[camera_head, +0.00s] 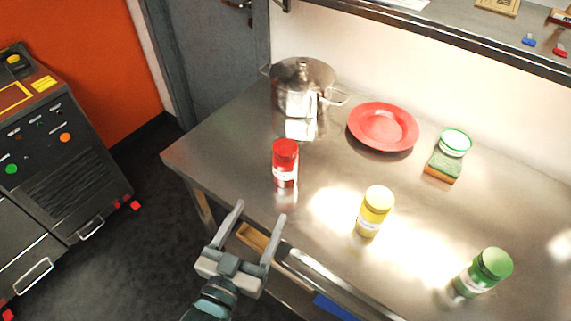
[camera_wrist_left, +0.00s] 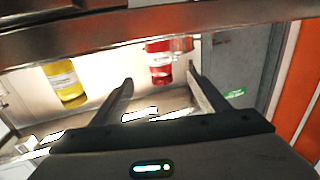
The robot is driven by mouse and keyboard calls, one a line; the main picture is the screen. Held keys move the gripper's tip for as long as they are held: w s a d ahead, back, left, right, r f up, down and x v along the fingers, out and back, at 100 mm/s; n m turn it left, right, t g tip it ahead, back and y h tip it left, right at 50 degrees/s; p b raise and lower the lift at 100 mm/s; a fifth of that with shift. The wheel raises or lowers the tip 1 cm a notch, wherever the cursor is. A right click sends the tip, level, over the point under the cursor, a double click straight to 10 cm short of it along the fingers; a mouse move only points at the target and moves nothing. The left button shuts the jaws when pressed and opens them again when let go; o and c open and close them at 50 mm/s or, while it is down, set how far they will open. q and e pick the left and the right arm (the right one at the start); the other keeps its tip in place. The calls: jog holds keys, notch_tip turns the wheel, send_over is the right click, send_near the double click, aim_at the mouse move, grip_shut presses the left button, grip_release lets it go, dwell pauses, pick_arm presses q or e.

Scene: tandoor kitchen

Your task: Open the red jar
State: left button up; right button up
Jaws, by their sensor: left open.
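The red jar (camera_head: 285,163) stands upright with its red lid on, near the left front part of the metal table. It also shows in the left wrist view (camera_wrist_left: 159,62), beyond and between my fingertips. My left gripper (camera_head: 261,210) is open and empty, in front of the table's front edge. Its two fingers point toward the red jar and are apart from it. My right gripper is in neither view.
A yellow jar (camera_head: 374,212) and a green jar (camera_head: 484,272) stand to the right on the metal table (camera_head: 225,145). Behind are a steel pot (camera_head: 330,80), a red plate (camera_head: 383,126), and a sponge (camera_head: 443,167) beside a white-and-green round item (camera_head: 455,143). A shelf (camera_head: 440,30) overhangs the back.

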aim_at(281, 174)
pick_arm(q)
jog(key=p+x, duration=0.3)
jog(key=x, duration=0.7)
jog(key=shift+w+d+r, duration=0.1)
jog(key=shift+w+r, duration=0.05)
jog(key=shift+w, duration=0.25)
jog(key=shift+w+d, duration=0.15)
jog(key=shift+w, duration=0.2)
jog(key=shift+p, duration=0.3)
jog(key=shift+w+d+p, duration=0.2)
jog(key=shift+w+p, duration=0.15)
jog(key=shift+w, duration=0.1)
jog(key=p+x, duration=0.1)
jog(key=x, duration=0.2)
jog(key=shift+w+d+f+p, duration=0.3)
jog(key=shift+w+p, duration=0.1)
jog(key=shift+w, duration=0.15)
jog(key=shift+c, duration=0.4)
